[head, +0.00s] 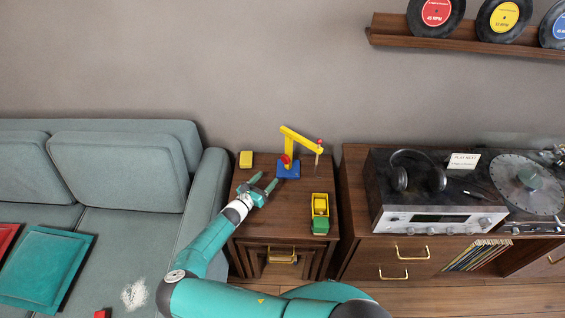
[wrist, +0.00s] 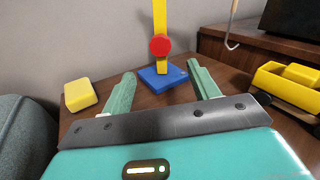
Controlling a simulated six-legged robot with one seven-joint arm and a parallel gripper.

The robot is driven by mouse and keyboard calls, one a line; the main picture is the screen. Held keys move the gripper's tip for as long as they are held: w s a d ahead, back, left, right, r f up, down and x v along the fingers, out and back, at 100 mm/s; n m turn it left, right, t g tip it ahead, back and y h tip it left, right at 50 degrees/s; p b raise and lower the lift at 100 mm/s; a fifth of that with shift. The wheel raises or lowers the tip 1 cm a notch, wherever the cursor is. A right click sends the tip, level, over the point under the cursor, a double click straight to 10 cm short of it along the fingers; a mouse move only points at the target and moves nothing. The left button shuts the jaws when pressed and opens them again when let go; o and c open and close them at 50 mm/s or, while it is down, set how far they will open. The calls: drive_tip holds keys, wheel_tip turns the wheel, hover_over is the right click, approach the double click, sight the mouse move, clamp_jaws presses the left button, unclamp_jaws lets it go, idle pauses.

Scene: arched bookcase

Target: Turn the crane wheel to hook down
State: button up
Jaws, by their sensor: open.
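The toy crane stands on the small wooden side table, with a yellow post and arm (head: 301,139) on a blue base (head: 288,169). Its red wheel (head: 286,159) is on the post, and it faces me in the wrist view (wrist: 160,45). The hook (wrist: 232,44) hangs from the arm's right end in the wrist view. My gripper (head: 264,182) is open and empty, just left of and in front of the crane base. In the wrist view its two green fingers (wrist: 160,82) stand apart, with the base and wheel beyond and between them. No contact with the wheel shows.
A yellow block (head: 246,159) lies at the table's back left. A yellow and green toy truck (head: 320,213) stands at the right of the side table (head: 256,222). The sofa (head: 203,190) is close on the left, a record cabinet (head: 358,222) on the right.

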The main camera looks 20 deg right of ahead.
sight(284, 160)
drive_tip(key=x, duration=1.2)
drive_tip(key=shift+a, duration=0.1)
drive_tip(key=shift+c, duration=0.2)
drive_tip(key=c, duration=0.9)
